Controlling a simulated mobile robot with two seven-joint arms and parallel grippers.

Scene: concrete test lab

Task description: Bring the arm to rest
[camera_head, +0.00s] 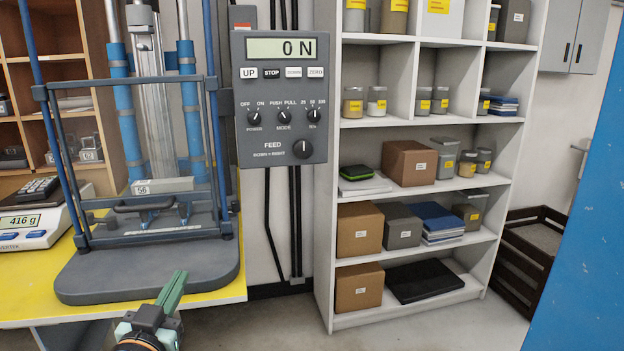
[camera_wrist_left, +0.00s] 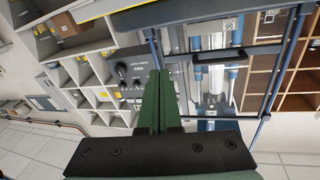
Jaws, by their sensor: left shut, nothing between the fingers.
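My left gripper (camera_head: 176,290) comes in at the bottom of the head view, in front of the grey base of the testing machine. Its green fingers are together with nothing between them. In the left wrist view the shut fingers (camera_wrist_left: 161,85) point toward the machine and its control panel. The testing machine (camera_head: 150,235) stands on the yellow table, its guard frame down in front of a block marked 56. The control panel (camera_head: 283,100) shows "0 N". My right gripper is in neither view.
A scale (camera_head: 35,222) reading 416 g sits on the yellow table (camera_head: 205,297) at the left. A white shelf (camera_head: 400,130) with jars and boxes stands at the right, near a dark crate (camera_head: 530,245). The floor before the shelf is clear. A blue surface (camera_head: 580,230) fills the right edge.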

